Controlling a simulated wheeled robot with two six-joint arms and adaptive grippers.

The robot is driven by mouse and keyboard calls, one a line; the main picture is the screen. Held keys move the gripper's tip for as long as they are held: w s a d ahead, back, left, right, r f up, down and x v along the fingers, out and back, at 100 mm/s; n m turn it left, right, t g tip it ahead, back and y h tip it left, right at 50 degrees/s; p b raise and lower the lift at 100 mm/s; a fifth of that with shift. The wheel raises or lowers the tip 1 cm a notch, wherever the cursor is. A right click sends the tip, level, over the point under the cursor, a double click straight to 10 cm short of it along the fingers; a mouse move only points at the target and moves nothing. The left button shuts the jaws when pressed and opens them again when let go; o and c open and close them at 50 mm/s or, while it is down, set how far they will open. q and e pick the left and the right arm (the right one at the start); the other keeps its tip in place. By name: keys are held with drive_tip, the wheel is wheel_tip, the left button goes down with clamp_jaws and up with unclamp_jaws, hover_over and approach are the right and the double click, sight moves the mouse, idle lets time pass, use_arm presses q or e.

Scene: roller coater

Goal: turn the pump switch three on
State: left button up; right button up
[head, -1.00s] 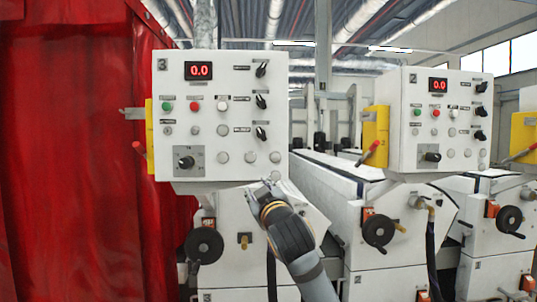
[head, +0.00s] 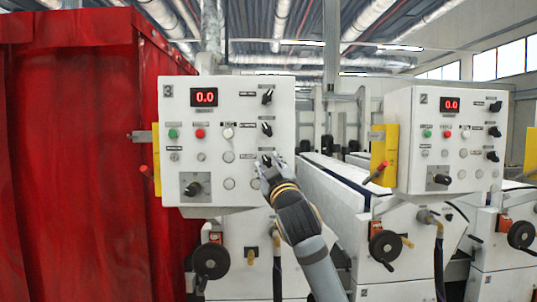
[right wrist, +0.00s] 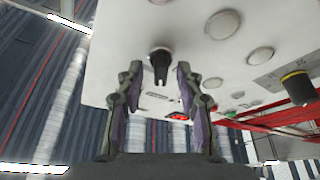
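The white control panel marked 3 (head: 235,85) faces me, with a red display (head: 204,97) reading 0.0. Down its right side are three black rotary switches: an upper one (head: 267,97), a middle one (head: 267,129) and a lower one mostly hidden by my gripper. Their labels are too small to read, so I cannot tell which is the pump switch. My right gripper (head: 268,164) is at the lower switch. In the right wrist view, the open gripper (right wrist: 159,84) has a black switch knob (right wrist: 160,62) between and just beyond its fingertips, apparently untouched. My left gripper is out of view.
Panel 2 (head: 420,110) stands to the right, with similar switches. A yellow box with a red handle (head: 157,165) is on panel 3's left side. A red curtain (head: 80,150) fills the left. White machine bodies with handwheels (head: 211,261) stand below.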

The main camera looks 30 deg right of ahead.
drive_tip(key=shift+w+r, duration=0.1)
drive_tip(key=shift+w, duration=0.2)
drive_tip(key=shift+s, duration=0.1)
drive_tip(key=shift+c, duration=0.2)
clamp_jaws()
